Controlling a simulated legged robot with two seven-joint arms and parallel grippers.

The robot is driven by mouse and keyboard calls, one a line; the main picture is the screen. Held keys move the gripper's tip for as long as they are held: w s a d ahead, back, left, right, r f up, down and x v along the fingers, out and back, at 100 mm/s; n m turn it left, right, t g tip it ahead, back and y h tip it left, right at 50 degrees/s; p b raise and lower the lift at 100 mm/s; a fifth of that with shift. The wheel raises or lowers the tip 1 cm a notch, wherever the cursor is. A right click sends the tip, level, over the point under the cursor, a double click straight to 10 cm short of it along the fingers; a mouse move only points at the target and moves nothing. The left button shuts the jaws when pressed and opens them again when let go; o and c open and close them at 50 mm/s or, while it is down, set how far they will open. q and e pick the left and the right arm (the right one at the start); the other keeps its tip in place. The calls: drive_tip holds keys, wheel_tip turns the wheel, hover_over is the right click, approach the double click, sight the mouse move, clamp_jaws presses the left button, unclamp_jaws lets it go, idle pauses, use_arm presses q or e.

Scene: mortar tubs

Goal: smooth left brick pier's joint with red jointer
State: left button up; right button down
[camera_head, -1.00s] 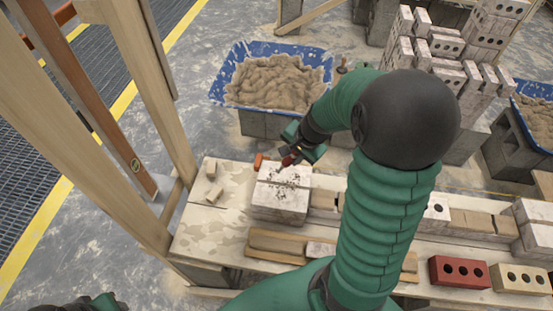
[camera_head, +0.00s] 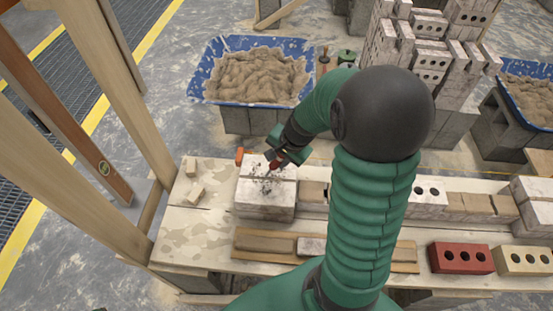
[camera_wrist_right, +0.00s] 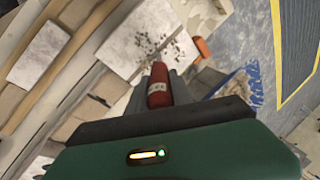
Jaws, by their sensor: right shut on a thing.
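The left brick pier (camera_head: 264,207) is a low block of pale bricks on the bench, with a joint line across its top and dark specks scattered over it. It also shows in the right wrist view (camera_wrist_right: 125,40). My right gripper (camera_head: 280,162) is above the pier's far right part, shut on the red jointer (camera_wrist_right: 158,87). The jointer's red handle points at the speckled top; its tip is too small to tell whether it touches. My left gripper is out of view.
A red brick (camera_head: 461,258) lies right. A blue mortar tub (camera_head: 205,88) stands behind. Timber posts (camera_head: 125,120) rise at left.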

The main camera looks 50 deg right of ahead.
drive_tip(key=shift+d+f, duration=0.15)
drive_tip(key=shift+d, duration=0.45)
drive_tip(key=shift+a+r, duration=0.2)
drive_tip(key=shift+a, duration=0.4)
drive_tip(key=shift+d+f+b, duration=0.45)
drive_tip(key=shift+f, duration=0.1)
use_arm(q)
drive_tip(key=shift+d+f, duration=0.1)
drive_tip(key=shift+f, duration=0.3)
use_arm(e)
drive_tip(key=shift+a+r, duration=0.1)
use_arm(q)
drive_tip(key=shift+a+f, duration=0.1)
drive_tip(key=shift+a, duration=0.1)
use_arm(e)
drive_tip(key=shift+a, duration=0.15)
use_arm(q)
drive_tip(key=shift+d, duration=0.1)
use_arm(e)
drive_tip(key=shift+s, duration=0.1)
